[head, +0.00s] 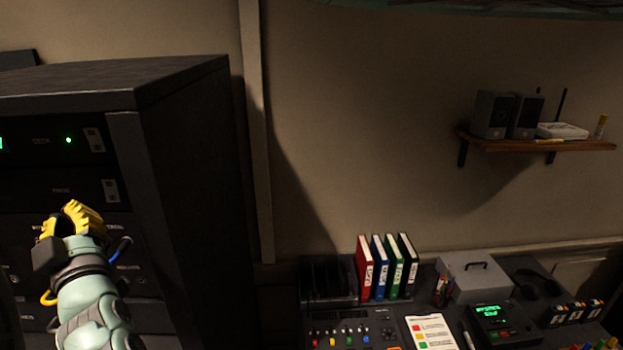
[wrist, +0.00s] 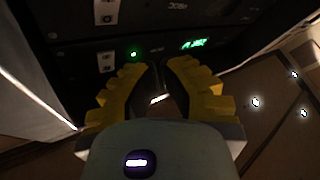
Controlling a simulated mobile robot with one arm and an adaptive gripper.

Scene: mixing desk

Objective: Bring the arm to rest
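My gripper (head: 72,216) has yellow ridged fingers and is raised at the lower left of the head view, in front of a dark equipment rack (head: 185,180). In the wrist view my gripper (wrist: 161,66) points at the rack's front panel (wrist: 75,33). The fingers curve inward, with a narrow gap between their tips, and I see nothing held. I cannot tell how far the fingertips are from the panel. The pale green arm comes up from the bottom edge of the head view.
The mixing desk (head: 378,318) lies at the lower right, with upright colored binders (head: 380,268), a grey box (head: 475,277) and a green-lit device (head: 497,318). A wall shelf (head: 540,144) holds speakers. Bare wall lies between rack and shelf.

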